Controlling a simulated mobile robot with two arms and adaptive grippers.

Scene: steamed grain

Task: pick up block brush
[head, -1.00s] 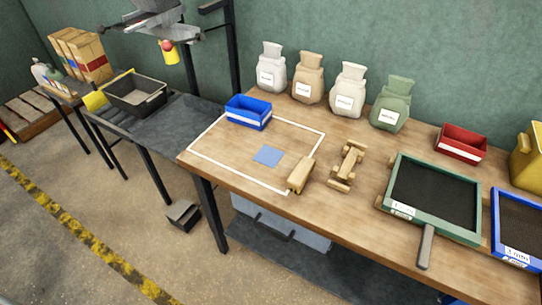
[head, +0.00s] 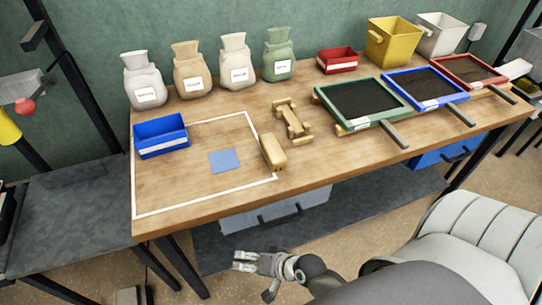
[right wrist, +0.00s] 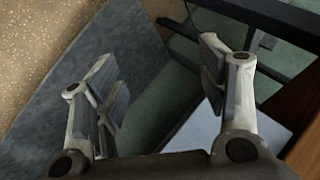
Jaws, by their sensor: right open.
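The block brush (head: 273,152), a small light-wood block, lies on the wooden table (head: 190,187) at the right side of a white outlined square, close to the front edge. My right gripper (head: 243,261) is low in front of the table, below its top and well apart from the brush. In the right wrist view the right gripper (right wrist: 165,85) is open with nothing between its fingers. The brush does not show in that view. My left gripper is not in view.
A wooden stand (head: 293,120) is just behind the brush. A blue bin (head: 161,137) and a blue square (head: 224,160) are to the left. Framed sieves, including a green one (head: 360,104), stand right. Sacks line the back. A grey lower shelf (head: 215,245) is under the table.

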